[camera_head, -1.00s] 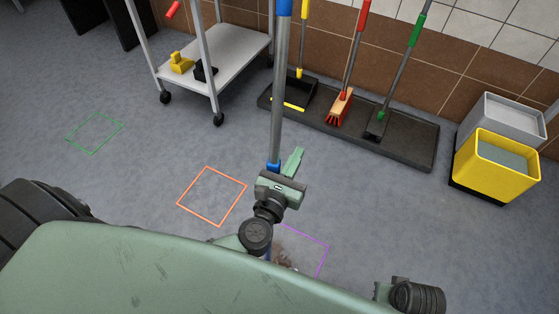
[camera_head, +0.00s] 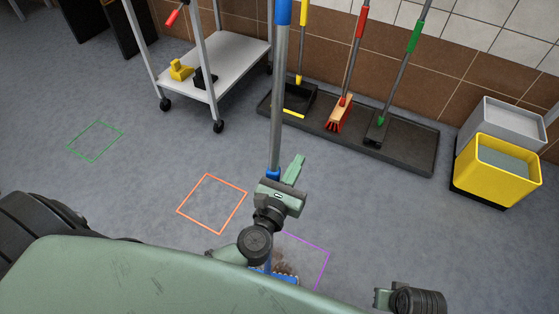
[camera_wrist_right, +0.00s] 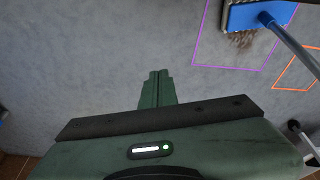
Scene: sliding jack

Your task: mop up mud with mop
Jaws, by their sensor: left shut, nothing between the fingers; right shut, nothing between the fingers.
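The mop has a grey and blue handle (camera_head: 278,100) and a blue head (camera_head: 285,277). It stands close to upright, its head on the floor at the purple square. Brown mud (camera_head: 283,266) lies inside that square beside the head; the right wrist view also shows the mop head (camera_wrist_right: 255,15) over part of the mud (camera_wrist_right: 243,42). My left gripper (camera_head: 295,165) is shut and empty, with the handle passing close beside it; whether they touch is unclear. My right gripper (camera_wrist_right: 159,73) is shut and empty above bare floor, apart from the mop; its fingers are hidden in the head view.
A yellow bucket (camera_head: 490,180) and a grey bin (camera_head: 510,122) stand at the right. A black tray (camera_head: 415,153) with brooms stands by the tiled wall. A white cart (camera_head: 228,62) is at the back left. Green (camera_head: 95,140) and orange (camera_head: 212,204) floor squares are clear.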

